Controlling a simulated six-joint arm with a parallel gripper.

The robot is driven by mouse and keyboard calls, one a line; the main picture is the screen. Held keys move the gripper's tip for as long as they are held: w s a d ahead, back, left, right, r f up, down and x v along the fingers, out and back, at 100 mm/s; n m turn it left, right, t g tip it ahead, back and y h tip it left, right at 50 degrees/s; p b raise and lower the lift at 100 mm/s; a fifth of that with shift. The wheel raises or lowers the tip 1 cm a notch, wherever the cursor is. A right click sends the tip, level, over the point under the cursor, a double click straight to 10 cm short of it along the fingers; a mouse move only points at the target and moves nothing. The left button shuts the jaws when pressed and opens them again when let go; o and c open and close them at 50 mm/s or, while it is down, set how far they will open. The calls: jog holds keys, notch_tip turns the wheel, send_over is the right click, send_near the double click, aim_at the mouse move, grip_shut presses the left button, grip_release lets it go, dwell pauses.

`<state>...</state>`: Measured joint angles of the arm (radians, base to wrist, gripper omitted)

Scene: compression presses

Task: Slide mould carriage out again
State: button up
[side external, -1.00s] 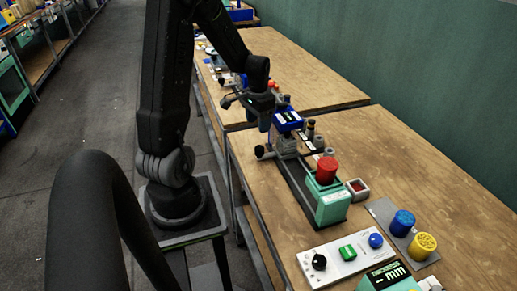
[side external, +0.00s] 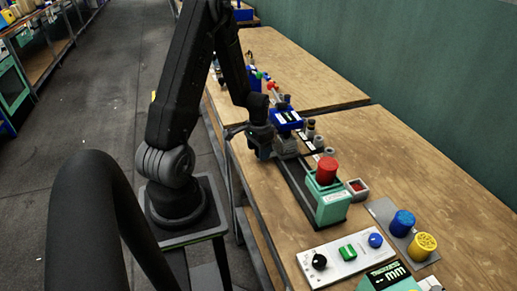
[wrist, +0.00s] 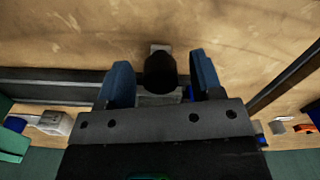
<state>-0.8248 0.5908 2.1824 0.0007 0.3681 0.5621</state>
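The mould carriage (side external: 286,146) is a grey block on the dark rail, beneath the blue press head (side external: 287,121) in the side view. Its dark round knob (wrist: 160,73) shows in the wrist view between my fingers. A grey part of the carriage (wrist: 158,98) shows just behind the knob. My gripper (side external: 261,150) is low at the table-edge side of the carriage and hides the knob in the side view. In the wrist view my gripper (wrist: 162,82) has its two blue fingers apart, one on each side of the knob, with gaps visible.
A teal box (side external: 332,204) with a red cylinder (side external: 327,170) stands at the rail's near end. The table's right part is clear.

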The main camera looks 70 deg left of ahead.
grip_shut()
jog(key=d, duration=1.2)
grip_release()
notch_tip(320, 180, up, 14)
jog(key=shift+f, duration=0.1)
dwell(0.7)
